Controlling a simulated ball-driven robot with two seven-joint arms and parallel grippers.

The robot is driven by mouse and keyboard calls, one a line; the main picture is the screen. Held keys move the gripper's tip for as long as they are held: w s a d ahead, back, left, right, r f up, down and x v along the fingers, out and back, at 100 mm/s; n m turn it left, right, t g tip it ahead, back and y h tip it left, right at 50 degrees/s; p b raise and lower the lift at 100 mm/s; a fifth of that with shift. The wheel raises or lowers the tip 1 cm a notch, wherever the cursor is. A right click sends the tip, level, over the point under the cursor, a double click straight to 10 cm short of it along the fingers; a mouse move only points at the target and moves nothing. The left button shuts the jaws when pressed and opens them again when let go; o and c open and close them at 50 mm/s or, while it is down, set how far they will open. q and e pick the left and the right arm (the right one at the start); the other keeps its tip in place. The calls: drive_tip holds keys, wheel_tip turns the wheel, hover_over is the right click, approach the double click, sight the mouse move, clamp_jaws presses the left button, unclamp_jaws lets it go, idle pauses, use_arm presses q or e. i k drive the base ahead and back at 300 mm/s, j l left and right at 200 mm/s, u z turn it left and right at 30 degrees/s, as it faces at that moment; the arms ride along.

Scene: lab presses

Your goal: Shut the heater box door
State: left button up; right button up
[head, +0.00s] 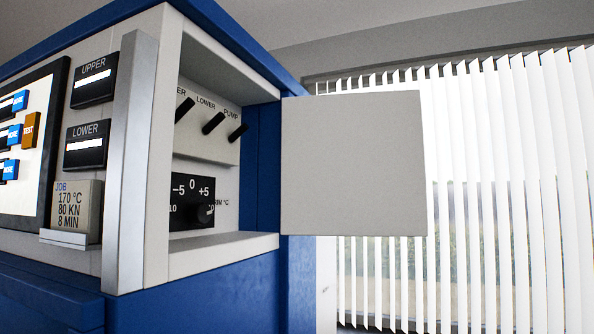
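The heater box (262,165) is an open recess in the side of a blue and off-white press. Inside it are several black toggle switches (213,123), with LOWER and PUMP readable above two of them, and a black trim dial (203,212). The heater box door (353,164) is a flat light-grey panel. It stands open, swung out to the right from the recess's right edge. No handle shows on the face I see. Neither of my grippers is in the head view.
A vertical metal bar (136,165) stands left of the recess. Further left are the UPPER display (94,78), the LOWER display (87,145), a job card (76,207) and a screen (20,140). White vertical blinds (500,180) hang behind the door. The space before the recess looks clear.

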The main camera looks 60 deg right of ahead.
sight(353, 165)
drive_tip(key=l+u, duration=0.35)
drive_tip(key=l, duration=0.15)
drive_tip(key=k+l+u, duration=0.15)
drive_tip(key=l+u, duration=0.2)
drive_tip(key=k+l+u, duration=0.15)
drive_tip(key=l+u, duration=0.2)
drive_tip(key=l, duration=0.2)
drive_tip(key=k+l, duration=0.15)
drive_tip(key=l, duration=0.25)
drive_tip(key=k+l+u, duration=0.1)
drive_tip(key=l, duration=0.3)
drive_tip(key=k+l, duration=0.3)
drive_tip(key=k+l+u, duration=0.1)
drive_tip(key=l, duration=0.4)
drive_tip(key=k+l, duration=0.3)
drive_tip(key=k+l+u, duration=0.1)
drive_tip(key=l, duration=0.35)
drive_tip(key=k, duration=0.1)
